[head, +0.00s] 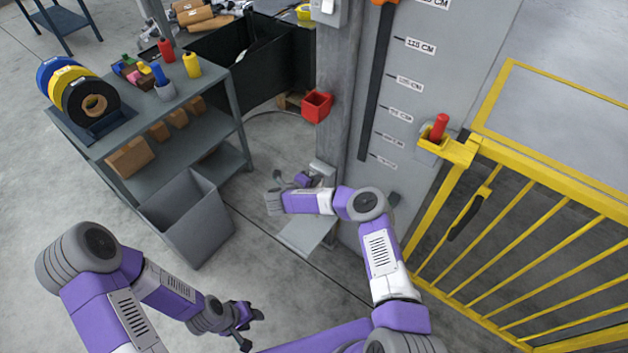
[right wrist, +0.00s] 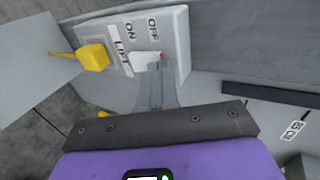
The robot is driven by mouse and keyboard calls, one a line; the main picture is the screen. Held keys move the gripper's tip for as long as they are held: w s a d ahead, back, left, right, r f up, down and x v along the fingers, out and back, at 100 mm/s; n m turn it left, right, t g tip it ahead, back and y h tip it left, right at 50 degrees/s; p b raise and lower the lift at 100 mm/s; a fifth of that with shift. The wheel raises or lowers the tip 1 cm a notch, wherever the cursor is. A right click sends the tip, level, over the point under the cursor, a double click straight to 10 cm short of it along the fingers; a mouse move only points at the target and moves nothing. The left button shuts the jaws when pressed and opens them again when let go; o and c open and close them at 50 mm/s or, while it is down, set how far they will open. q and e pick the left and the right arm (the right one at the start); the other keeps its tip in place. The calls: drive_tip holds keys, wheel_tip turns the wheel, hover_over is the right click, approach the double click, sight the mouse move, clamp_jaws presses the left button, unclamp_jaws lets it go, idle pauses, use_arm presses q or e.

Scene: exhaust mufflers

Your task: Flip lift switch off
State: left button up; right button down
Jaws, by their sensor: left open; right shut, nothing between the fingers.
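In the right wrist view the lift switch panel (right wrist: 182,35) is a light grey box with ON, OFF and LIFT labels. Its white rocker switch (right wrist: 142,60) has a bit of red at the OFF end. My right gripper (right wrist: 156,68) is shut and empty, its fingertips over the OFF side of the rocker and partly hiding it. I cannot tell contact or which way the rocker is tipped. In the head view the right gripper (head: 303,180) is low beside the post, near a grey box (head: 325,170). My left gripper (head: 245,328) is open and empty above the floor.
The grey post (head: 338,100) stands near the right gripper. A shelf (head: 150,125) and a grey bin (head: 187,220) are left. A yellow gate (head: 530,215) is right.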

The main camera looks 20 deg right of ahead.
drive_tip(key=shift+r+p, duration=0.4)
drive_tip(key=shift+r, duration=0.15)
drive_tip(key=shift+s+a+p, duration=0.25)
drive_tip(key=shift+a+p, duration=0.05)
drive_tip(key=shift+a, duration=0.2)
drive_tip(key=r+p+v, duration=0.1)
drive_tip(key=p+v, duration=0.3)
drive_tip(key=v, duration=0.8)
drive_tip(key=shift+r, duration=0.1)
